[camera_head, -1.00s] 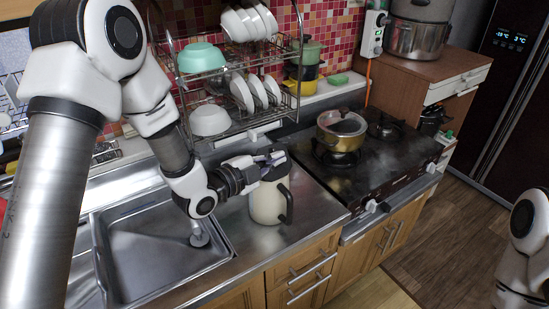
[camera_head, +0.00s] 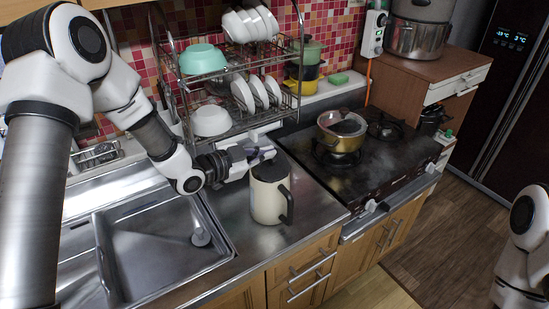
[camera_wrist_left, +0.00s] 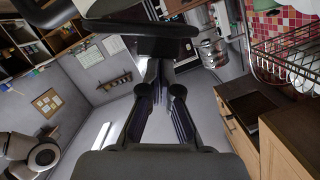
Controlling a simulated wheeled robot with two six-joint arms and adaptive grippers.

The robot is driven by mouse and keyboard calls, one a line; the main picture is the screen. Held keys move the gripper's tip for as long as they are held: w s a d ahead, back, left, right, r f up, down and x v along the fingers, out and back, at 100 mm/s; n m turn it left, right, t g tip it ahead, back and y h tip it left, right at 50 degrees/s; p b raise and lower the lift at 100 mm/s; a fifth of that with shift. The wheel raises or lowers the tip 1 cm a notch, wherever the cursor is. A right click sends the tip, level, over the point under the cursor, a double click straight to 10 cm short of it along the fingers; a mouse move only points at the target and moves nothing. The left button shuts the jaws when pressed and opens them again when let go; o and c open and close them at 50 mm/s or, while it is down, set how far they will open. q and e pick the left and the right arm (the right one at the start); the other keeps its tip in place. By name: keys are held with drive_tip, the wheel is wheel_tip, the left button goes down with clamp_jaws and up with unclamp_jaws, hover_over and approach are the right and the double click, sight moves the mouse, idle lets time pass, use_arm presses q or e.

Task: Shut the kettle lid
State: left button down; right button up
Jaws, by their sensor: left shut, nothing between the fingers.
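The cream kettle (camera_head: 268,203) stands upright on the steel counter between the sink and the stove, its black handle (camera_head: 287,205) toward the front right. Its dark lid (camera_head: 270,168) looks down flat across the top; a small gap at the rim cannot be ruled out. My left gripper (camera_head: 262,155) is shut and empty, just behind the lid's far edge; I cannot tell if it touches. Its shut fingers also show in the left wrist view (camera_wrist_left: 163,80). My right gripper is out of view; only part of that arm shows at the right edge.
The sink (camera_head: 165,250) lies left of the kettle. A dish rack (camera_head: 235,125) with bowls and plates stands close behind my left gripper. The stove (camera_head: 375,160) with a yellowish pot (camera_head: 341,140) is to the right. The counter around the kettle's front is clear.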

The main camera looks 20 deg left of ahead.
use_arm(q)
drive_tip(key=shift+w+a+f+n+g+h, duration=0.3)
drive_tip(key=shift+w+a+f+n, duration=0.35)
drive_tip(key=shift+n, duration=0.35)
drive_tip(key=shift+w+a+f, duration=0.1)
drive_tip(key=shift+a+f, duration=0.2)
drive_tip(key=shift+r, duration=0.1)
drive_tip(key=shift+d, duration=0.1)
